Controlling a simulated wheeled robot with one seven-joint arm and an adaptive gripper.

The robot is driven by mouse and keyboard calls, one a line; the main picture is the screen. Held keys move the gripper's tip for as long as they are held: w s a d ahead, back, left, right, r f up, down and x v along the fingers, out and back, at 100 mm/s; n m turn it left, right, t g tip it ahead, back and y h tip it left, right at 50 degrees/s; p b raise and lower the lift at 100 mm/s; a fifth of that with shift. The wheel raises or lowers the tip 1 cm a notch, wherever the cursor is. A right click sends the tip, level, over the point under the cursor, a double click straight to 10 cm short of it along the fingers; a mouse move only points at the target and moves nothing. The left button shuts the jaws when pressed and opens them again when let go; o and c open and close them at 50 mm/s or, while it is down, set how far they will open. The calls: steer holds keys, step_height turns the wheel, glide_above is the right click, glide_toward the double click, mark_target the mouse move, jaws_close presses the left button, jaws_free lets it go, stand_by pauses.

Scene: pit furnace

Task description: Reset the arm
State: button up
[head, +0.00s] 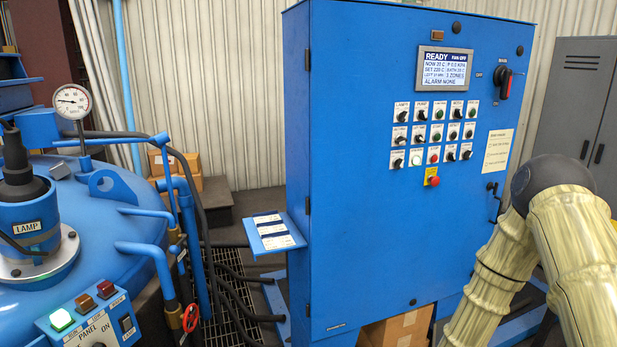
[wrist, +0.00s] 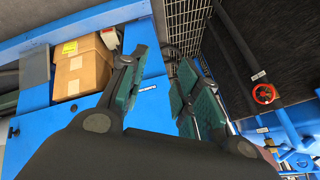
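My arm (head: 552,250), in a pale ribbed cover with a dark joint at its top, is folded at the right of the head view, in front of the blue control cabinet (head: 345,230). My gripper (wrist: 161,82) shows only in the wrist view. Its two fingers with teal pads stand apart with nothing between them, so it is open and empty. The wrist view looks down past the fingers toward the cabinet's lower part, a cardboard box (wrist: 83,68) and floor grating (wrist: 187,22). In the head view the gripper is out of the picture.
The blue furnace lid (head: 105,205) with a pressure gauge (head: 72,101) is at the left. The cabinet's display (head: 444,68) reads READY and ALARM NONE. A small shelf (head: 273,233) juts from the cabinet's left side. Hoses and a red valve wheel (head: 190,318) stand near the grating.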

steer(key=s+d+f+g+h, duration=0.1)
steer(key=s+f+g, duration=0.1)
steer(key=s, duration=0.9)
steer(key=s+d+f+n+g+h, duration=0.1)
steer(key=s+f+g, duration=0.1)
steer(key=s, duration=0.9)
steer(key=s+d+f+g+h, duration=0.1)
steer(key=s+f, duration=0.3)
steer(key=s, duration=0.6)
steer(key=shift+s+d+f+g+h+b, duration=0.3)
steer(key=shift+s+d+f+g+b, duration=0.1)
steer(key=shift+d+g, duration=0.2)
